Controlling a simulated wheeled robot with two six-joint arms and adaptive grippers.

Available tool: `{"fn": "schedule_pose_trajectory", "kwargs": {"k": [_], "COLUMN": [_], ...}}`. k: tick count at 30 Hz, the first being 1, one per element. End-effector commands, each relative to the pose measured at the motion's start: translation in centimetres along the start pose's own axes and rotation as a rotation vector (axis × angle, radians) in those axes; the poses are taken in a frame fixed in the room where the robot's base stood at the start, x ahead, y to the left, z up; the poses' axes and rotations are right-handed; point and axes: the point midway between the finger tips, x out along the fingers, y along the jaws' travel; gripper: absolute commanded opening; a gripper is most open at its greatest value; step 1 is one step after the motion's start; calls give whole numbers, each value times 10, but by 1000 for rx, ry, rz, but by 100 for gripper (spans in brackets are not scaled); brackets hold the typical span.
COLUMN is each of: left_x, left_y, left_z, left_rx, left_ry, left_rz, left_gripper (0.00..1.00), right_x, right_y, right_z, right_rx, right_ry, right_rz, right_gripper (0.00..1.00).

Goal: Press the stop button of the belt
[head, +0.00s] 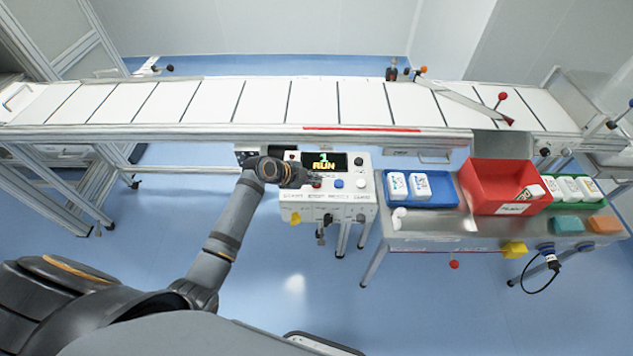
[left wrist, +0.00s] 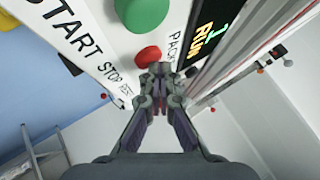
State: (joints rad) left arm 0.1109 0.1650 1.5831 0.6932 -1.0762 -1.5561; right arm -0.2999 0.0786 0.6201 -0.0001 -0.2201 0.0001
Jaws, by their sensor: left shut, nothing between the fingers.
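The control box (head: 345,210) stands in front of the belt (head: 262,100). Its display (head: 325,161) reads "1 RUN", and the display also shows in the left wrist view (left wrist: 210,35). My left gripper (head: 313,180) is shut and empty, over the left part of the box's button panel. In the left wrist view a red button (left wrist: 148,56) lies just beyond my fingertips (left wrist: 160,72), beside a larger green button (left wrist: 140,12). The labels START, STOP and RESET run alongside. I cannot tell whether the fingertips touch the red button. My right gripper is not in view.
A blue button (head: 339,183) and a white button (head: 360,184) sit right of my gripper. A side table (head: 440,238) to the right carries a blue tray (head: 437,199), a red bin (head: 487,187) and a green tray (head: 590,208).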

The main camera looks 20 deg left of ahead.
Motion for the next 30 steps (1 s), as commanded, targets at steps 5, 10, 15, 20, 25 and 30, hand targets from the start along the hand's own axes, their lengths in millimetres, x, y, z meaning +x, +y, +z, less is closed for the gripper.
{"fn": "schedule_pose_trajectory", "kwargs": {"k": [5,10,15,20,25,30], "left_x": [0,-4,-12,-15,-14,-17], "left_y": [1,-2,-8,-11,-11,-13], "left_z": [0,-2,-8,-11,-10,-12], "left_rx": [0,0,0,0,0,0], "left_ry": [-1,-1,-1,-1,-1,0], "left_rz": [2,1,1,1,0,0], "left_gripper": [0,0,0,0,0,0], "right_x": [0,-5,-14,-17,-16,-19], "right_y": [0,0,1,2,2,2], "right_z": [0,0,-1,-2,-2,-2], "right_rx": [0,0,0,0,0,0], "right_ry": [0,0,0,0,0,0], "right_rz": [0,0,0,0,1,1], "right_gripper": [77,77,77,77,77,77]}}
